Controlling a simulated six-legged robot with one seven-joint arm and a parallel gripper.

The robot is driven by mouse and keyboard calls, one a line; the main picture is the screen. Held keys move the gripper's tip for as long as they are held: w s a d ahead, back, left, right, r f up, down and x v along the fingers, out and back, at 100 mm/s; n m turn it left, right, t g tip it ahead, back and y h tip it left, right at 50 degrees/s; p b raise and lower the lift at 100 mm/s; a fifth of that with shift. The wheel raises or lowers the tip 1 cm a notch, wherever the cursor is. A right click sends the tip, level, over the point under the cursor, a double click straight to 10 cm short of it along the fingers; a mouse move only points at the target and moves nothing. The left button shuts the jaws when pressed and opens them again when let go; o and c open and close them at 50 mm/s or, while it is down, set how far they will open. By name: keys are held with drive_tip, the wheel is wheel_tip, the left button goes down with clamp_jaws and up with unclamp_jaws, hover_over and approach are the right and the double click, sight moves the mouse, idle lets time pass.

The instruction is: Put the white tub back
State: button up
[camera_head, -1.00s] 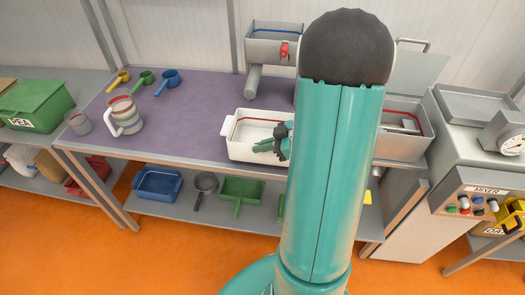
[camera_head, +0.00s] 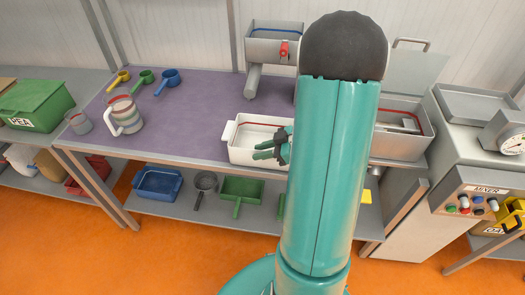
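The white tub (camera_head: 240,154) is a shallow rectangular tub with side handles, near the front edge of the bench, left of my arm. Its right end is hidden behind my arm. My gripper (camera_head: 262,150) shows at the tub's front rim, its two green fingers pointing left, one above the other. The fingers overlap the front wall in the picture. I cannot tell whether they are closed on it.
A grey hopper with a red valve and spout (camera_head: 275,45) stands behind the tub. A striped jug (camera_head: 124,116) and coloured scoops (camera_head: 143,82) are at left on the purple mat (camera_head: 190,115). A steel machine trough (camera_head: 402,143) is at right. The mat's middle is clear.

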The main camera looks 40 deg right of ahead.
drive_tip(key=v, duration=1.2)
drive_tip(key=shift+s, duration=0.1)
drive_tip(key=w+r+t+h, duration=0.4)
drive_tip(key=w+r+h, duration=0.4)
drive_tip(key=w, duration=0.4)
drive_tip(key=w+a+r+m+h, duration=0.3)
drive_tip(key=r+m+h, duration=0.15)
drive_tip(key=r, duration=0.45)
drive_tip(key=s+a+f+m+g+y, duration=0.1)
drive_tip(key=s+a+m+g+y, duration=0.1)
drive_tip(key=s+a, duration=0.7)
drive_tip(key=s+a+f+m+g+y, duration=0.1)
drive_tip(key=s+a+g, duration=0.4)
drive_tip(key=a, duration=1.1)
drive_tip(key=s+m+y, duration=0.1)
drive_tip(key=s, duration=0.2)
drive_tip(key=shift+s+a+f, duration=0.25)
drive_tip(key=shift+s+f, duration=0.15)
drive_tip(key=shift+d, duration=0.2)
